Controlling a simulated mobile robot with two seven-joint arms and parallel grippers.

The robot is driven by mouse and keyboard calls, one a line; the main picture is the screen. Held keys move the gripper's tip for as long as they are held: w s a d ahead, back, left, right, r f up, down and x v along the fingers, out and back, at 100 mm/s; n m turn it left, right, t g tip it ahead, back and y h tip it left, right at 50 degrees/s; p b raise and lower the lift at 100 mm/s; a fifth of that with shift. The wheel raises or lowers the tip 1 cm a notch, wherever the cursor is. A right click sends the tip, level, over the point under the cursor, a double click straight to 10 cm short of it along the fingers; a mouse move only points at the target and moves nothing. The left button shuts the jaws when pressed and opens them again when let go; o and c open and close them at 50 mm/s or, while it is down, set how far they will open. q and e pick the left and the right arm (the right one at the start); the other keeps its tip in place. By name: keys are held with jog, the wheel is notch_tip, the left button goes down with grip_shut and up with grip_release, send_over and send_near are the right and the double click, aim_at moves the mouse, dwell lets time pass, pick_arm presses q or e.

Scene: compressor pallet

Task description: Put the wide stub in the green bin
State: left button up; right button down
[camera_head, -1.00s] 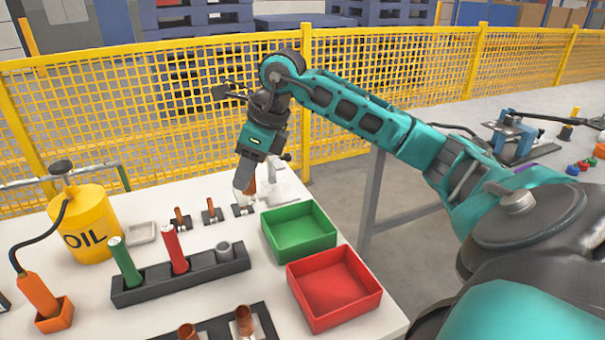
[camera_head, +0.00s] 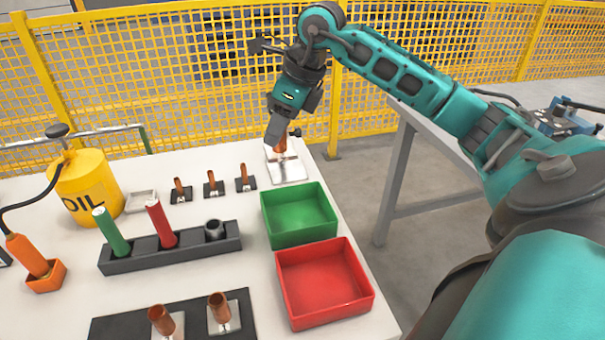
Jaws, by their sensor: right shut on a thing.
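My right gripper (camera_head: 277,138) points down at the back right of the table, behind the green bin. It is shut on a copper stub (camera_head: 281,147), partly hidden by the fingers, so I cannot judge its width well. The stub is over a pale metal plate (camera_head: 288,171); I cannot tell whether they touch. The green bin (camera_head: 299,237) is open and looks empty. Two thicker copper stubs, one left (camera_head: 161,319) and one right (camera_head: 219,308), stand on pale plates at the front. My left gripper is not in view.
A red bin (camera_head: 325,310) sits in front of the green one. Several thin copper stubs (camera_head: 212,184) stand left of the metal plate. A dark rack (camera_head: 190,249) holds green and red cylinders. A yellow oil can (camera_head: 86,190) stands left. A yellow fence (camera_head: 160,90) runs behind.

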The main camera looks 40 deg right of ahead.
jog(key=shift+d+f, duration=0.1)
notch_tip(320, 180, down, 19)
jog(key=b, duration=0.3)
jog(key=shift+f, duration=0.45)
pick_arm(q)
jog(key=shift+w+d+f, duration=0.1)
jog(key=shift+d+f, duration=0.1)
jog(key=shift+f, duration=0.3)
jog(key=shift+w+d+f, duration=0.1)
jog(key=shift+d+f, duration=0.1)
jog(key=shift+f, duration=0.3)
pick_arm(e)
jog(key=shift+r, duration=0.1)
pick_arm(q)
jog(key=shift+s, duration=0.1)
pick_arm(e)
jog(key=shift+f, duration=0.2)
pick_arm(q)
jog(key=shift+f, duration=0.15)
pick_arm(e)
jog(key=c, duration=0.8)
grip_release()
jog(key=shift+o, duration=0.2)
